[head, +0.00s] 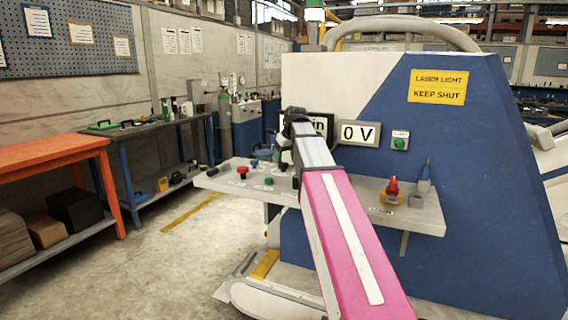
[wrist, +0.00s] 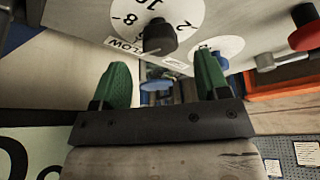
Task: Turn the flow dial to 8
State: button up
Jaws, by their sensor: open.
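The flow dial's white numbered disc (wrist: 128,14) shows at the top of the wrist view, with a black knob (wrist: 158,38) in its middle. The figures 8, 10 and 2 are readable. A label ending in "LOW" sits at the disc's edge. My gripper (wrist: 162,72) is open, its two green fingers apart below the knob in the picture, with nothing visibly held. I cannot tell whether a finger touches the knob, and I cannot read the pointer. In the head view my pink arm covers part of the panel, and I cannot make out the flow dial there.
A second white dial (wrist: 222,46) and a red knob (wrist: 306,36) are to the right in the wrist view. The head view shows a shelf panel (head: 220,180) with a red button (head: 242,171) and green button (head: 268,181). A display (head: 358,133) reads 0 V.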

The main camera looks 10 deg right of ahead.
aim_at(284, 163)
jog(key=shift+x, duration=2)
jog(key=c, duration=0.9)
